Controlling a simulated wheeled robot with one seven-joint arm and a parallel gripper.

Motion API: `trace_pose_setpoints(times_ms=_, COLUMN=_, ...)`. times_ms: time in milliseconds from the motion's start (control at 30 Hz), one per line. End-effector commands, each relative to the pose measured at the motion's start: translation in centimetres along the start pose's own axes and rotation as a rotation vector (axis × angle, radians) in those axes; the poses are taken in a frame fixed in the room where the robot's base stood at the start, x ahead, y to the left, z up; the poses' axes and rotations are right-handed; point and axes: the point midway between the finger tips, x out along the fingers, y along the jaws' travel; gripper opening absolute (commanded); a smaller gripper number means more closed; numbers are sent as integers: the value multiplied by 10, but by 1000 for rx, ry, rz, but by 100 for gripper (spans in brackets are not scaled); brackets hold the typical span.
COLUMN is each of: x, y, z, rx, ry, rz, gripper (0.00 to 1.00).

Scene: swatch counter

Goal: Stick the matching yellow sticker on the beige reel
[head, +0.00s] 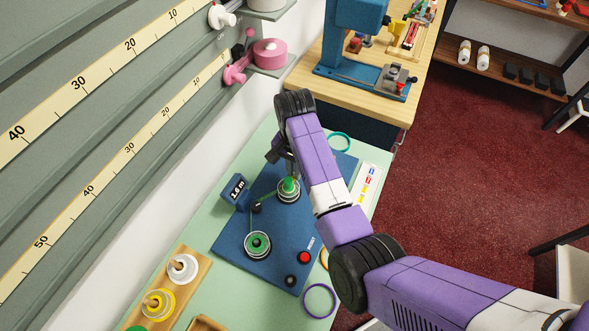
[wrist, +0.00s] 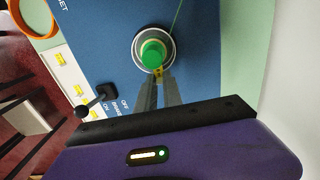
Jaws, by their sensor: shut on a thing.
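My gripper (wrist: 157,82) is shut on a small yellow piece (wrist: 158,71), which looks like the yellow sticker. Its fingertips are at the lower edge of a pale-rimmed reel (wrist: 168,38) under a green knob (wrist: 152,53). In the head view that reel (head: 289,197) sits on the far part of the blue machine plate (head: 225,241). Its rim looks whitish to beige. I cannot tell whether the sticker touches it. The white sticker card (head: 357,198) lies at the plate's right; yellow stickers (wrist: 60,60) show on it in the wrist view.
A second reel with a green centre (head: 257,244) is on the near part of the plate. A blue display reading 1.5 m (head: 236,189) stands at its left. A wooden rack (head: 193,256) with white and yellow spools is at the lower left. Coloured rings lie along the counter's right.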

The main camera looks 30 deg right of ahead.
Motion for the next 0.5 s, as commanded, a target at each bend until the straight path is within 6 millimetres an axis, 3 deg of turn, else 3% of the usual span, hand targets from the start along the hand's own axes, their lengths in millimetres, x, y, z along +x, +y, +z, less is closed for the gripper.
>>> trace_pose_setpoints(times_ms=433, x=2, y=1, z=1, rx=0, ry=-3, rz=4, gripper=0)
trace_pose_setpoints(times_ms=467, x=2, y=2, z=1, rx=0, ry=-3, rz=4, gripper=16)
trace_pose_setpoints(times_ms=500, x=2, y=2, z=1, rx=0, ry=-3, rz=4, gripper=24)
